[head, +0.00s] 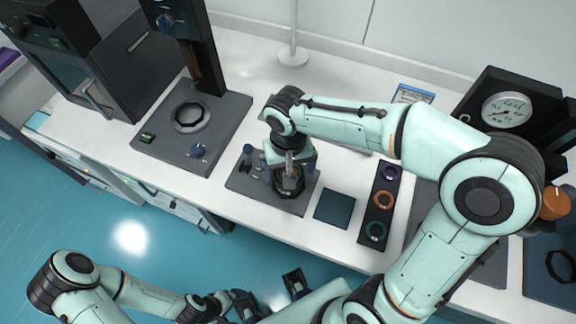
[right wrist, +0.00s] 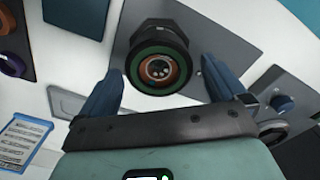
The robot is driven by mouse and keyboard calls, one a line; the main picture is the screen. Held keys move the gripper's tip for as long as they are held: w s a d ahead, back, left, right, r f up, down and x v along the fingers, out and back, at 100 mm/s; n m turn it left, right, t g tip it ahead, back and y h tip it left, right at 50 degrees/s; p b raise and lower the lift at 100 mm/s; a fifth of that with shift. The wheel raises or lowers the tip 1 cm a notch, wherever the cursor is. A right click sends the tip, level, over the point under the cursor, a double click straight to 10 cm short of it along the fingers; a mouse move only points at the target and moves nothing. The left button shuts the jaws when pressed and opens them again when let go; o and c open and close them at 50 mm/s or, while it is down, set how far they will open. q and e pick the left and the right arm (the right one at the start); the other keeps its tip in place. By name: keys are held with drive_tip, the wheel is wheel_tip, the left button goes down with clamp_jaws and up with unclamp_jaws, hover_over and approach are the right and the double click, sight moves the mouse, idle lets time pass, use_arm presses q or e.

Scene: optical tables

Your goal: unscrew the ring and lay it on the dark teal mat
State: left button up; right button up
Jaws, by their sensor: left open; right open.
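A dark green ring (right wrist: 134,66) sits on the front of a round black holder (right wrist: 165,38) with an orange-brown inside. In the head view the holder (head: 288,186) stands on a grey base plate, partly hidden by my right gripper. My right gripper (head: 288,163) is open over it. In the right wrist view its two blue fingers (right wrist: 161,70) are apart on either side of the ring, with visible gaps and nothing held. The dark teal mat (head: 335,207) lies bare just right of the base plate. My left gripper (head: 270,294) is open and empty at the bottom, off the table.
A black rack (head: 374,225) right of the mat holds a purple ring (head: 389,172), an orange ring (head: 383,199) and a teal ring (head: 375,231). A grey instrument (head: 160,140) stands farther left.

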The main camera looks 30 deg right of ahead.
drive_tip(key=c, duration=1.2)
drive_tip(key=n+p, duration=0.1)
drive_tip(key=n, duration=0.3)
drive_tip(key=shift+r+n, duration=0.1)
drive_tip(key=shift+n, duration=0.3)
drive_tip(key=n+p, duration=0.1)
drive_tip(key=n, duration=0.2)
drive_tip(key=shift+w+n, duration=0.1)
drive_tip(key=shift+n, duration=0.3)
drive_tip(key=shift+r+p, duration=1)
drive_tip(key=shift+r, duration=0.55)
use_arm(q)
drive_tip(key=w+r+p, duration=0.1)
drive_tip(key=w+r, duration=0.2)
drive_tip(key=r, duration=0.3)
drive_tip(key=shift+w+r+t, duration=0.15)
drive_tip(key=shift+t, duration=0.15)
use_arm(e)
drive_tip(key=shift+s+a+r, duration=0.1)
drive_tip(key=shift+s+r, duration=0.05)
drive_tip(key=shift+r, duration=0.35)
drive_tip(key=shift+s+a+r, duration=0.1)
drive_tip(key=shift+s+r, duration=0.05)
drive_tip(key=shift+r, duration=0.35)
use_arm(q)
drive_tip(key=shift+a, duration=0.1)
